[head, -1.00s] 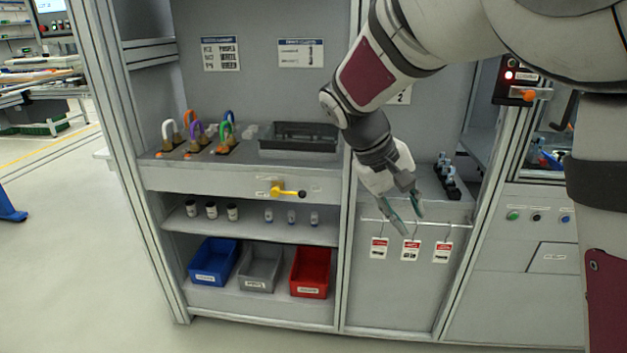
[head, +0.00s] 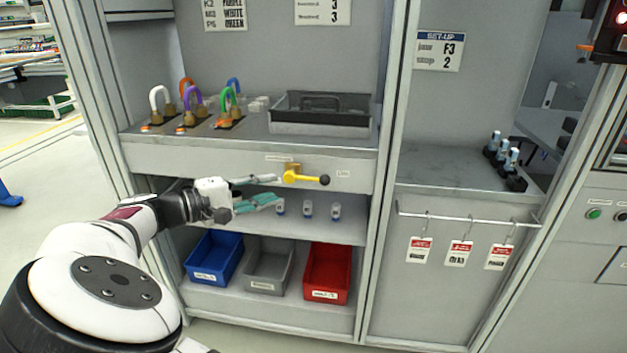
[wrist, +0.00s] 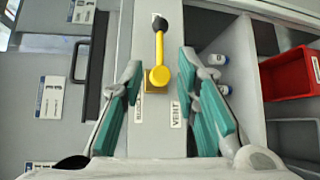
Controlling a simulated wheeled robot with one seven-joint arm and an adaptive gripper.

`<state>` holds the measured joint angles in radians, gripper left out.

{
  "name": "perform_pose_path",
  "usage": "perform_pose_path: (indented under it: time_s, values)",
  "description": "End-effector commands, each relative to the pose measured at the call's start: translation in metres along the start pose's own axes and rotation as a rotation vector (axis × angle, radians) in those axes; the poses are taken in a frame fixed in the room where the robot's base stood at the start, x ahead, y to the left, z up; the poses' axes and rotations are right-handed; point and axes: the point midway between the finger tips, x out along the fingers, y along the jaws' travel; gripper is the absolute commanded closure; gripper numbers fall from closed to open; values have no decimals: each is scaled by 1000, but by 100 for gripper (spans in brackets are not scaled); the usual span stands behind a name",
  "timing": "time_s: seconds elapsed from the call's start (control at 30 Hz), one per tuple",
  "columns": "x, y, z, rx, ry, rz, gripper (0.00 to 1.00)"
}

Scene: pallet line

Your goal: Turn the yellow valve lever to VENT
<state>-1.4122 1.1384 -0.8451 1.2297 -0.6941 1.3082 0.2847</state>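The yellow valve lever (head: 305,178) is on the front face of the cabinet shelf edge. It points right in the head view, with a black knob at its end and a brass body at its left. In the wrist view the lever (wrist: 159,55) points up the picture, away from my gripper. A VENT label (wrist: 175,115) shows beside its pivot, and another label, partly legible, is on the other side. My gripper (head: 265,191) is open and empty, just left of the valve. In the wrist view its teal fingers (wrist: 158,88) stand either side of the valve, apart from it.
A black tray (head: 320,112) and several coloured padlocks (head: 195,105) stand on the shelf above. Small bottles (head: 308,209) stand on the shelf below, close under my fingers. Blue, grey and red bins (head: 327,272) sit lower. Red tags (head: 459,252) hang at the right.

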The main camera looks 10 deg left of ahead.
Motion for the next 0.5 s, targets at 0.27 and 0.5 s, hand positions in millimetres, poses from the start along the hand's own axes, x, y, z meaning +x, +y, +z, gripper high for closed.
perform_pose_path:
  time_s: [0.27, 0.5]
  values:
    - [50, -2, 2, 0, -7, -3, 71]
    - [96, -2, 1, 0, -5, -4, 71]
